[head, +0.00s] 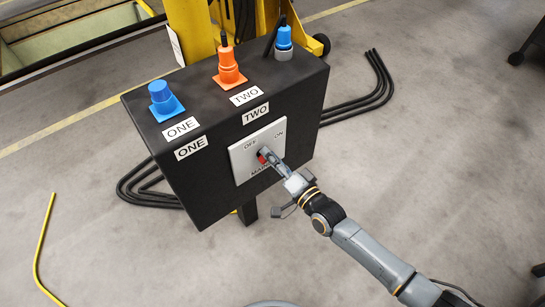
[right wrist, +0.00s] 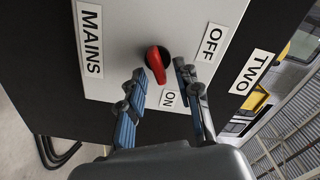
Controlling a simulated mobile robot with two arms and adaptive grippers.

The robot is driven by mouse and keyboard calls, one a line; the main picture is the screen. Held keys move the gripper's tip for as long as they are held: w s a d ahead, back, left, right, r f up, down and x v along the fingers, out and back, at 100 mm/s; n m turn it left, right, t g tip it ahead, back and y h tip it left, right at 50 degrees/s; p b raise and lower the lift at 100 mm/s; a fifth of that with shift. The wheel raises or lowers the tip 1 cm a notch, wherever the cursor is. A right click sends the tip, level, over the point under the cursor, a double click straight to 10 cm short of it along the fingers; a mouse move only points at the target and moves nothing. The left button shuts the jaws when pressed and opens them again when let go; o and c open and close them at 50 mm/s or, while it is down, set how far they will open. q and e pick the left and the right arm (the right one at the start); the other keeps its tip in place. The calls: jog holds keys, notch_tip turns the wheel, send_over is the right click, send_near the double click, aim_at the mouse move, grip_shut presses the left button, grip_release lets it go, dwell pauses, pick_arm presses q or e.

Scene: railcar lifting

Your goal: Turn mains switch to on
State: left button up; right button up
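The red mains switch knob (right wrist: 155,64) sits on a light grey plate (right wrist: 113,15) marked OFF, ON and MAINS. In the head view the knob (head: 263,158) is partly hidden by my right gripper (head: 268,155). My right gripper (right wrist: 160,68) is open in the right wrist view, with one blue-grey finger on each side of the knob. The fingertips look close to the knob; I cannot tell whether they touch it. I cannot tell for sure which mark the knob points to. My left gripper is not in view.
The black control box (head: 205,185) has a blue socket marked ONE (head: 165,101), an orange socket marked TWO (head: 229,68) and a blue-grey plug (head: 284,44) on top. Black cables (head: 372,92) lie behind it. A yellow post (head: 192,30) stands behind.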

jog(key=v, duration=1.2)
jog(key=shift+f, duration=0.1)
jog(key=s+d+f+n+g+h+p, duration=0.15)
jog(key=d+f, duration=0.25)
jog(key=f, duration=0.5)
jog(key=s+d+f+n+g+h+b, duration=0.1)
jog(key=s+d+f+g+h, duration=0.15)
jog(key=f, duration=0.55)
jog(key=s+d+f+n+g+h+p, duration=0.1)
jog(key=s+d+f+h, duration=0.15)
jog(key=d+f, duration=0.45)
jog(key=s+f+n+g+h, duration=0.1)
jog(key=s+f+g, duration=0.2)
jog(key=s+f, duration=0.3)
jog(key=s+d+f+n+g+h, duration=0.1)
jog(key=s+f, duration=0.5)
jog(key=s, duration=0.7)
jog(key=s+d+f+n+g+h+p, duration=0.1)
jog(key=s+f+g, duration=0.3)
jog(key=s, duration=0.6)
notch_tip(320, 180, down, 2)
jog(key=shift+s+f+n+g+h, duration=0.1)
jog(key=shift+s+n+g+h, duration=0.2)
jog(key=shift+n+h, duration=0.2)
